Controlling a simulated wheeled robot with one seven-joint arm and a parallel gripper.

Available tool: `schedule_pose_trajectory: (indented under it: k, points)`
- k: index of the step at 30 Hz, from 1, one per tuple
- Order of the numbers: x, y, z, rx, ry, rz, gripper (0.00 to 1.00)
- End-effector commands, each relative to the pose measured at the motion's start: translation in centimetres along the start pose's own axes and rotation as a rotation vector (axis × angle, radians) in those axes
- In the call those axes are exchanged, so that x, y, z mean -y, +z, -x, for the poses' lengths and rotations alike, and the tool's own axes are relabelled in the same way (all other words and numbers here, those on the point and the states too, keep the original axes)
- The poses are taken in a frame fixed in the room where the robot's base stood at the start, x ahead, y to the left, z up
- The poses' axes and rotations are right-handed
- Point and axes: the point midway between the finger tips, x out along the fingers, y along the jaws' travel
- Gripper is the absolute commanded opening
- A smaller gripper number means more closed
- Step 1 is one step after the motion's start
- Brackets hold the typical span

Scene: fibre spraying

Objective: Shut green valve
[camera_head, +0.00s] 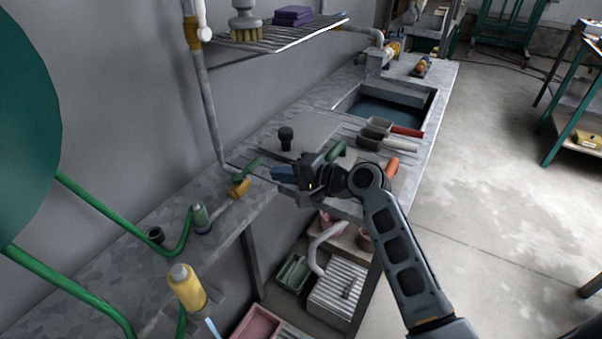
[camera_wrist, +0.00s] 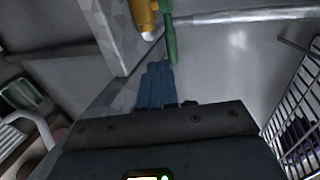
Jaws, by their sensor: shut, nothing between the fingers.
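The green valve is a brass body (camera_head: 240,187) with a green lever (camera_head: 249,168), on a pipe above the grey bench. In the wrist view the brass body (camera_wrist: 143,18) is at the top, and the green lever (camera_wrist: 170,42) points down towards my fingers. My gripper (camera_head: 276,173) is just right of the lever in the head view. Its blue fingers (camera_wrist: 157,72) are together with nothing between them. The fingertips are close to the lever's free end; I cannot tell whether they touch.
A dark knob (camera_head: 286,138) is behind my gripper. Scoops (camera_head: 374,132) lie near the sink (camera_head: 387,107). A wire shelf (camera_head: 285,38) hangs above. Bins (camera_head: 294,273) sit below the bench.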

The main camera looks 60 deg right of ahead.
Motion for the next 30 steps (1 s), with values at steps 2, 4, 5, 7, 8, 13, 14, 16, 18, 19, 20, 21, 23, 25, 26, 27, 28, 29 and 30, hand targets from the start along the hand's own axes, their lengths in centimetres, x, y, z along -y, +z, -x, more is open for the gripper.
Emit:
schedule_pose_trajectory:
  k: [2, 4, 5, 7, 8, 13, 14, 16, 18, 19, 20, 21, 23, 25, 26, 27, 28, 29, 30]
  points:
    - [0.7, 0.0, -1.2, 0.002, 0.000, 0.001, 0.00]
    - [0.9, 0.0, -2.1, 0.001, 0.000, 0.001, 0.00]
    - [0.9, 0.0, -2.4, 0.002, 0.000, 0.001, 0.00]
    - [1.1, 0.0, -3.0, 0.001, 0.000, 0.001, 0.00]
    - [1.1, 0.0, -3.1, 0.001, 0.000, 0.001, 0.00]
    - [1.1, 0.0, -3.6, -0.001, 0.001, 0.000, 0.00]
    - [1.1, 0.0, -3.6, -0.001, 0.001, 0.000, 0.00]
    - [1.1, 0.0, -3.6, -0.001, 0.001, 0.000, 0.00]
    - [1.1, 0.0, -3.6, 0.000, 0.001, 0.000, 0.00]
    - [1.1, 0.0, -3.6, 0.000, 0.001, 0.000, 0.00]
    - [1.1, 0.0, -3.6, 0.000, 0.001, 0.000, 0.00]
    - [1.1, 0.0, -3.6, 0.000, 0.001, 0.001, 0.00]
    - [1.1, 0.0, -3.6, 0.002, 0.001, 0.001, 0.00]
    - [1.1, 0.0, -3.7, 0.008, 0.001, 0.003, 0.00]
    - [1.1, -0.1, -3.7, 0.013, 0.000, 0.004, 0.00]
    - [1.2, -0.1, -3.8, 0.021, 0.000, 0.006, 0.00]
    - [1.2, -0.2, -3.9, 0.027, -0.001, 0.009, 0.00]
    - [1.2, -0.2, -3.9, 0.035, -0.001, 0.012, 0.00]
    - [1.2, -0.2, -3.9, 0.044, -0.001, 0.015, 0.00]
